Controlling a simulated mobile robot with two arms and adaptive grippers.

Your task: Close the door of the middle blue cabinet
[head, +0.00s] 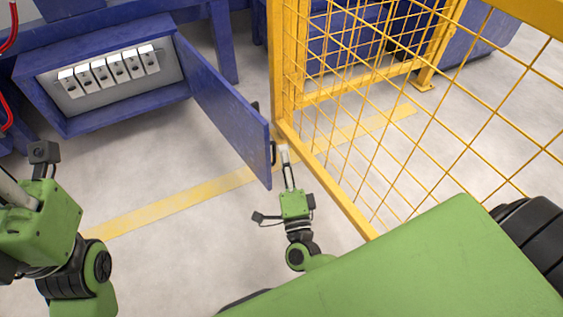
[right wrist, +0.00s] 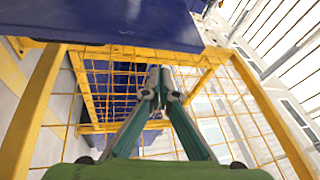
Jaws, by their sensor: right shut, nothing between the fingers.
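The blue cabinet (head: 45,75) stands at the upper left in the head view. Its door (head: 225,95) is wide open, swung out to the right, so the inside shows. A dark handle (head: 273,153) sits near the door's free edge. My right gripper (head: 284,149) is shut and empty, just right of that edge, on the door's outer side; I cannot tell whether it touches. In the right wrist view the gripper's fingertips (right wrist: 159,82) are together, below a blue surface (right wrist: 100,25). My left gripper (head: 12,190) is partly cut off at the left edge.
A row of several white switches (head: 108,70) is inside the cabinet. A yellow mesh fence (head: 375,110) stands close to the right of my right gripper. A yellow stripe (head: 160,208) crosses the grey floor, which is clear below the cabinet.

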